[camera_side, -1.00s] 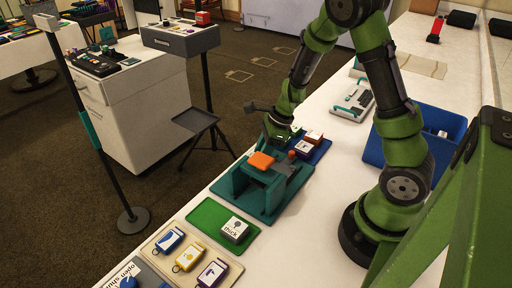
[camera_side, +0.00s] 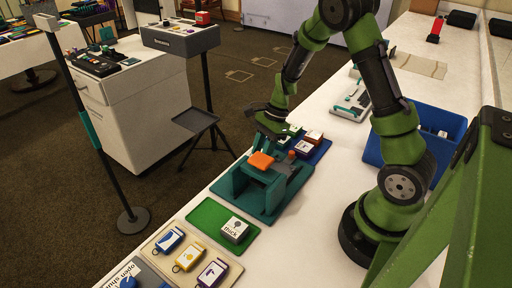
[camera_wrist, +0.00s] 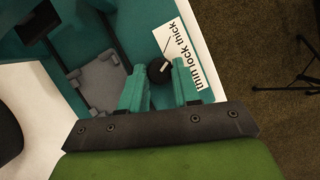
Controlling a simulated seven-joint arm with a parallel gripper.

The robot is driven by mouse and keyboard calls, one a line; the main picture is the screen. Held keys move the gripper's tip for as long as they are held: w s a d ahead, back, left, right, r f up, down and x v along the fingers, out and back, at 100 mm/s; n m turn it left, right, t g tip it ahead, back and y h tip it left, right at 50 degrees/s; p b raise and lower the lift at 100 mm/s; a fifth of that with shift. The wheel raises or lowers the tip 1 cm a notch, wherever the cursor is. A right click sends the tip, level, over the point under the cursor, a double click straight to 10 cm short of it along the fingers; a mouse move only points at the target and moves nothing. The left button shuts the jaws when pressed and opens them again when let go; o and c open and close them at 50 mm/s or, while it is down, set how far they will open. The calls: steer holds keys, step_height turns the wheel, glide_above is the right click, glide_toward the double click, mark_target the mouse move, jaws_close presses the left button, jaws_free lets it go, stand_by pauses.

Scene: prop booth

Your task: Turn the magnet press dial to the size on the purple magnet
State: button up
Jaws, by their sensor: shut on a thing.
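The teal magnet press (camera_side: 240,183) stands on the white bench in the side view, with an orange pad (camera_side: 261,160) on it. The dial has a short white mark. My gripper (camera_wrist: 160,80) is at the dial with a teal finger on each side, shut on it. A purple-edged tag (camera_side: 213,272) lies at the lower left in the side view; its size marking is unreadable. A grey block (camera_side: 235,229) labelled "thick" sits on the green tray (camera_side: 207,214).
Blue and yellow tags (camera_side: 188,257) lie beside the purple-edged one. A blue tray (camera_side: 321,150) with small blocks stands just behind the press. A blue bin (camera_side: 450,122) stands to the right. The bench edge lies left of the press.

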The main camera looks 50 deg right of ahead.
steer(key=n+g, duration=0.1)
steer(key=n, duration=0.2)
steer(key=n+g, duration=0.1)
steer(key=n, duration=0.2)
steer(key=shift+w, duration=0.2)
steer(key=shift+n+g, duration=0.3)
steer(key=o, duration=1.1)
steer(key=shift+c, duration=0.2)
steer(key=v, duration=1.7)
